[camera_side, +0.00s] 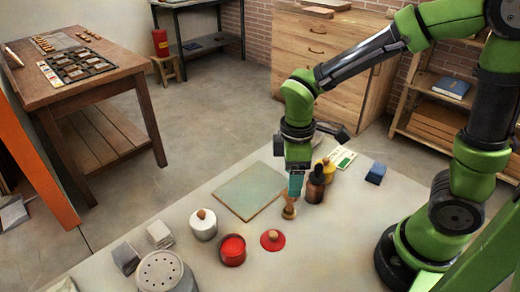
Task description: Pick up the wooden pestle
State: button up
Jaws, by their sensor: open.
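A small wooden piece that looks like the wooden pestle (289,209) stands upright on the pale table, near the right corner of the greenish slab (247,187). My gripper (295,191) points straight down just above it, close to its top. The jaws are open. Whether the fingertips are around the pestle's top or just above it, I cannot tell. The gripper hides part of what lies behind it.
A dark brown bottle (315,186) stands close at the gripper's right, with a yellow item (328,170) behind. A red disc with a wooden knob (272,241), a red-filled pot (232,250) and a white jar (203,225) stand in front and left. A blue block (376,173) lies right.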

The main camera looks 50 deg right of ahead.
aim_at(290, 205)
jog(key=shift+s+a+f, duration=0.1)
jog(key=shift+a+f, duration=0.05)
jog(key=shift+f, duration=3.25)
jog(key=c, duration=1.1)
